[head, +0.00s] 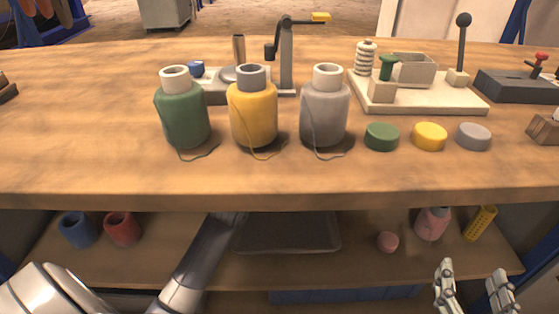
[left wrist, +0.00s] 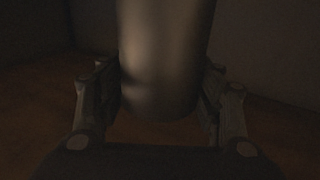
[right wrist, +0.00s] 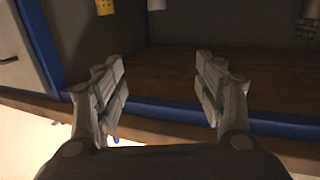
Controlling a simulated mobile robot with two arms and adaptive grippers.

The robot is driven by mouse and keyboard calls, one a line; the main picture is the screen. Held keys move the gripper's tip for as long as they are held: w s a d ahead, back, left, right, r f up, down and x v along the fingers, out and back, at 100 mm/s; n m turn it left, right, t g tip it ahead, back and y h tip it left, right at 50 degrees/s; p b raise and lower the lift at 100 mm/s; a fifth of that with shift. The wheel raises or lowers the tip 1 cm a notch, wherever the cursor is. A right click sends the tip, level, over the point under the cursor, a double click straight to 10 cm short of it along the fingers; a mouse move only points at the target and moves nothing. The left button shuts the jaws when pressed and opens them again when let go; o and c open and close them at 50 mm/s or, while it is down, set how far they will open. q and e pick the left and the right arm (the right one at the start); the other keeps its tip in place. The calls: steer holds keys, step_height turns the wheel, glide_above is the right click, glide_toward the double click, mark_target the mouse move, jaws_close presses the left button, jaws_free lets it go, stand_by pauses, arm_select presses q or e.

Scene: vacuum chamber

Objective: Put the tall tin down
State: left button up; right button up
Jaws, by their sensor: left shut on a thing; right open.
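The tall tin (left wrist: 166,50) shows as a smooth, dull grey-brown cylinder in the dark left wrist view. Its upper part is outside that view. My left gripper (left wrist: 160,80) is shut on it, with a finger on each side. In the head view my left arm reaches in under the workbench top, which hides the left gripper and the tin. I cannot tell whether the tin's base touches the brown surface below. My right gripper (head: 474,286) is open and empty in front of the lower shelf at the right; it also shows in the right wrist view (right wrist: 163,78).
The lower shelf (head: 358,268) holds a blue cup (head: 78,229), a red cup (head: 122,229), a dark tray (head: 287,234), a pink ball (head: 388,241), a pink jar (head: 432,224) and a yellow perforated cylinder (head: 480,223). The workbench top (head: 80,130) overhangs it, carrying bottles, lids and fixtures.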

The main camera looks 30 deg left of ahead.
arm_select(q)
step_height(320, 180, down, 3)
steer(key=shift+w+a+f+b, duration=0.1)
steer(key=shift+w+b, duration=0.05)
steer(key=shift+b, duration=0.75)
arm_select(e)
step_height(320, 180, up, 9)
steer(key=s+t+y, duration=0.1)
steer(key=t+y, duration=0.1)
steer(key=t, duration=0.3)
steer(key=shift+s+a, duration=0.3)
steer(key=shift+a, duration=0.15)
arm_select(q)
steer(key=shift+f, duration=0.1)
steer(key=shift+f, duration=0.1)
steer(key=o, duration=1.4)
steer(key=shift+o, duration=0.2)
arm_select(e)
steer(key=shift+r, duration=0.1)
